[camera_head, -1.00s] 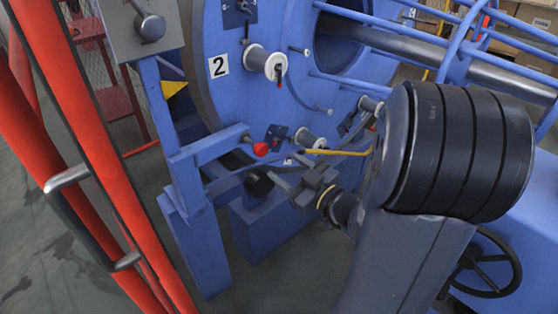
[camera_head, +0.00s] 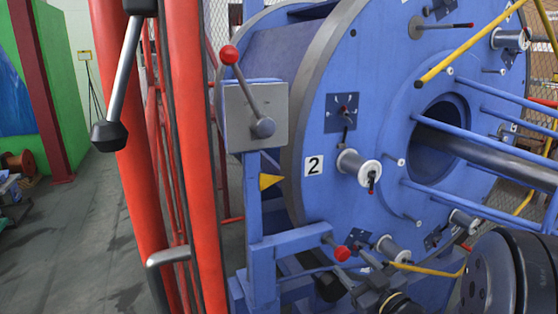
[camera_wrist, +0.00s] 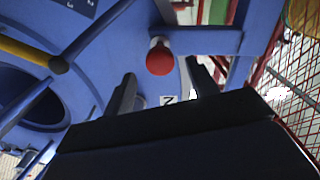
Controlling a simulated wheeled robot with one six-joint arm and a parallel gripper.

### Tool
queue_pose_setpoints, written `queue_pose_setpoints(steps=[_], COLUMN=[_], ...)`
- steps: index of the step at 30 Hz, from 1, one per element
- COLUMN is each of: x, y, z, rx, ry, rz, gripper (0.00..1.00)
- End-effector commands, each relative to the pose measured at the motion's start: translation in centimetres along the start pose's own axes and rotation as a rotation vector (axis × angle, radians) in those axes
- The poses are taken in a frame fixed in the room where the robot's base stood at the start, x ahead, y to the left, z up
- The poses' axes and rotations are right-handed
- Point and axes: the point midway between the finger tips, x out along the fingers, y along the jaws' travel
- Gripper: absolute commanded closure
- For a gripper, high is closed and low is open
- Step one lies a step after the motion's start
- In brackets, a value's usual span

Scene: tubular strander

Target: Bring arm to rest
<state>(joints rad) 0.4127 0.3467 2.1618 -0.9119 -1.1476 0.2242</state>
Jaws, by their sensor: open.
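My gripper (camera_head: 372,282) is at the bottom of the head view, in front of the lower part of the blue strander disc (camera_head: 330,110). In the wrist view its two dark fingers (camera_wrist: 158,92) stand apart with nothing between them. A red knob (camera_wrist: 160,58) shows beyond the fingertips in the wrist view. In the head view the red knob (camera_head: 342,253) sits on a blue bracket, close to the left of my gripper. I cannot tell whether they touch.
A grey lever box (camera_head: 256,115) with a red-tipped lever stands on a blue post (camera_head: 253,200). Red rails (camera_head: 193,120) stand to its left. White spools (camera_head: 358,165) and blue bars stick out from the disc.

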Motion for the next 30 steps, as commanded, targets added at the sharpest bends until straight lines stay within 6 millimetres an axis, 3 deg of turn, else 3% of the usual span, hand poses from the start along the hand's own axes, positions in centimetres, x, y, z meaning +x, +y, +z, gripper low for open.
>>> queue_pose_setpoints(steps=[6, 12, 19, 30], x=[4.1, 6.7, 7.7, 7.3], y=[-0.2, 0.0, 0.0, 0.0], z=[0.1, -0.1, -0.1, 0.0], rx=[-0.001, 0.0, 0.0, 0.0], ry=[0.003, 0.001, 0.001, 0.0], rz=[-0.004, -0.002, 0.0, 0.002], gripper=[0.45, 0.45, 0.45, 0.45])
